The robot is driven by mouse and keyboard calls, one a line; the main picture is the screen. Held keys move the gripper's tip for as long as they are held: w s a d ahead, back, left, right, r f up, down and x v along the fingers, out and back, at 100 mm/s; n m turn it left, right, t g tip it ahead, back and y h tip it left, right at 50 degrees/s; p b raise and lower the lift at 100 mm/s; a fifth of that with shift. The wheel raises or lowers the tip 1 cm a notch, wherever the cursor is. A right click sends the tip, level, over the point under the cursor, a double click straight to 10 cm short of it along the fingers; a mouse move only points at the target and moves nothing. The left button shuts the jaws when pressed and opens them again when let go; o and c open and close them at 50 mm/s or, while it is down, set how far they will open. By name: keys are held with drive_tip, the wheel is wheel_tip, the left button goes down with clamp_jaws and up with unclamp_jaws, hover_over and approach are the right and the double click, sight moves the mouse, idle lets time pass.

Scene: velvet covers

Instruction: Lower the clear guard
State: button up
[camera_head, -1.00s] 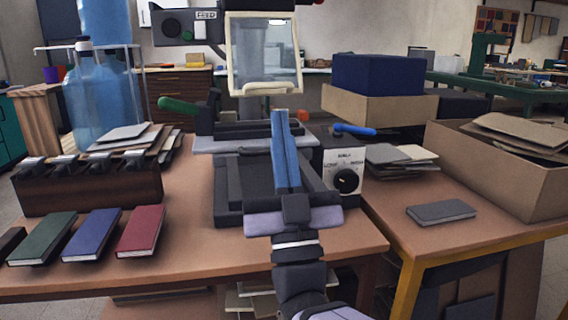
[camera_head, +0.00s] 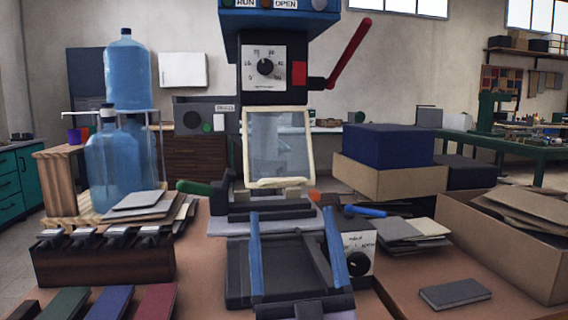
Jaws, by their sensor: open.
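The clear guard (camera_head: 281,142) is a transparent panel in a cream frame on the front of the press. It hangs upright, with a thick cream bar (camera_head: 279,182) along its bottom edge. Below it is the dark press bed (camera_head: 275,212). My gripper (camera_head: 295,232) is at the lower middle of the picture, with two blue fingers spread wide apart and nothing between them. In the picture its fingertips are below the guard's bottom bar, apart from it. How far they are from the bar in depth I cannot tell.
A red lever (camera_head: 349,52) sticks out at the press's upper right. A green-handled lever (camera_head: 196,187) is at left and a blue handle (camera_head: 365,211) at right. A dark rack (camera_head: 104,258) and books (camera_head: 110,303) lie left; a cardboard box (camera_head: 505,245) stands right.

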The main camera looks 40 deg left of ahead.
drive_tip(key=w+a+r+n+g+p, duration=0.15)
drive_tip(key=a+r+p, duration=0.4)
drive_tip(key=p, duration=0.95)
drive_tip(key=m+g+h+p, duration=0.2)
drive_tip(key=h+p, duration=0.2)
drive_tip(key=p, duration=0.6)
approach(282, 181)
drive_tip(key=w+a, duration=0.2)
drive_tip(key=shift+w+a+r+p, duration=0.4)
drive_tip(key=shift+w+r, duration=0.3)
drive_tip(key=shift+r, duration=0.1)
drive_tip(key=shift+p+x, duration=0.75)
drive_tip(key=shift+x, duration=2.2)
drive_tip(key=shift+f, duration=0.1)
